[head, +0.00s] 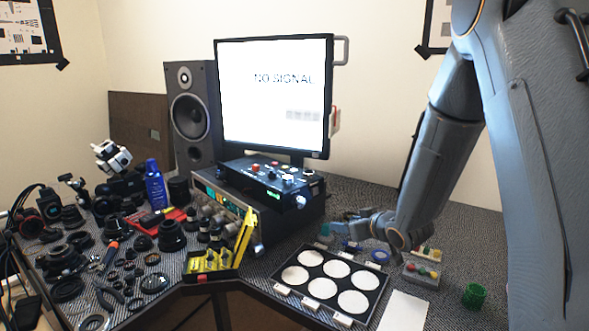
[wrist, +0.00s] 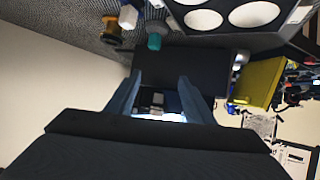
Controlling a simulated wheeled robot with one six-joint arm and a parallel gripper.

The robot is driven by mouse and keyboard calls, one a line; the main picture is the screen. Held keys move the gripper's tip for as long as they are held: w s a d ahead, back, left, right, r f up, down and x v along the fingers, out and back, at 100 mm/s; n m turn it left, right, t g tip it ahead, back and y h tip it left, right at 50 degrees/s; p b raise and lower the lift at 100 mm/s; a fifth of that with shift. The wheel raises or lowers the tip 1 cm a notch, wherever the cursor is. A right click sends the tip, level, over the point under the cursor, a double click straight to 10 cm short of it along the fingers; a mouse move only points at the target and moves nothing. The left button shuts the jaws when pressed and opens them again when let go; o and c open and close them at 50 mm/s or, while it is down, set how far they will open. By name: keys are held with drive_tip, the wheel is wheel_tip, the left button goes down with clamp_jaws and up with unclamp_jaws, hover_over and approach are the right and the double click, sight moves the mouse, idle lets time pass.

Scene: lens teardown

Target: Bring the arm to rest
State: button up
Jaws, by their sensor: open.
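My arm reaches down from the right of the head view, over the right side of the desk. My gripper (head: 338,226) is at its lower end, pointing left towards the electronics stack, above the desk and behind the white-disc tray. In the wrist view my gripper (wrist: 158,96) shows two blue-grey fingers standing apart. No object shows held between them; a dark box shape lies beyond. The height of the fingers over the desk is hard to tell.
A tray with white discs (head: 297,254) lies in front of my gripper; it also shows in the wrist view (wrist: 284,40). A monitor (head: 290,80) and electronics (head: 258,183) stand behind left. Small coloured blocks (head: 421,272) and a green ring (head: 474,296) lie right. Lens parts crowd the left.

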drive_tip(key=s+d+m+g+h, duration=0.1)
drive_tip(key=s+g, duration=0.4)
drive_tip(key=s, duration=1.1)
drive_tip(key=s+d+m+g+h, duration=0.2)
drive_tip(key=s+g, duration=0.4)
drive_tip(key=s, duration=1.1)
drive_tip(key=shift+s+m+h, duration=0.15)
drive_tip(key=shift+m+h, duration=0.65)
drive_tip(key=shift+m, duration=0.1)
drive_tip(key=shift+d+f, duration=0.1)
drive_tip(key=shift+d, duration=0.05)
